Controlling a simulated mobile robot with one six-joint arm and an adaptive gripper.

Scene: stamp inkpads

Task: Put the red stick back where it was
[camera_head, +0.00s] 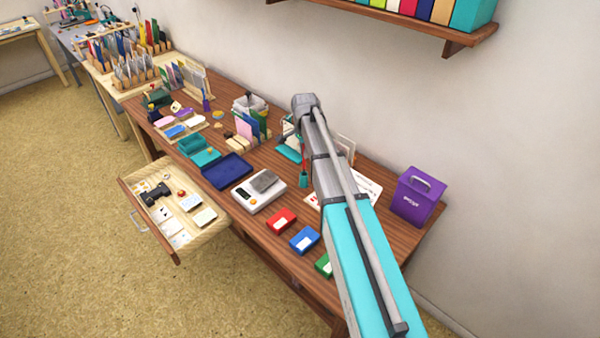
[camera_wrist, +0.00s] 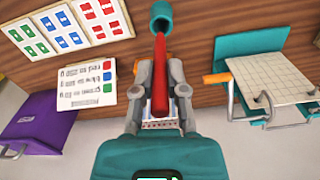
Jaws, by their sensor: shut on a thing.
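The red stick (camera_wrist: 158,80) runs lengthwise between the fingers of my gripper (camera_wrist: 154,70) in the wrist view, and the gripper is shut on it. Its far end meets a teal cup (camera_wrist: 163,16); I cannot tell whether the tip is inside the cup or just in front of it. In the head view a bit of the red stick (camera_head: 304,146) shows beside my arm, right above the teal cup (camera_head: 303,181) on the wooden table. My arm hides most of the gripper there.
Red (camera_head: 281,219), blue (camera_head: 304,239) and green (camera_head: 323,265) pads lie along the table's front edge. A scale (camera_head: 254,201) with a grey block stands to the left. A purple box (camera_head: 416,196) stands right. The drawer (camera_head: 190,231) is open. A card with coloured squares (camera_wrist: 87,85) is near the cup.

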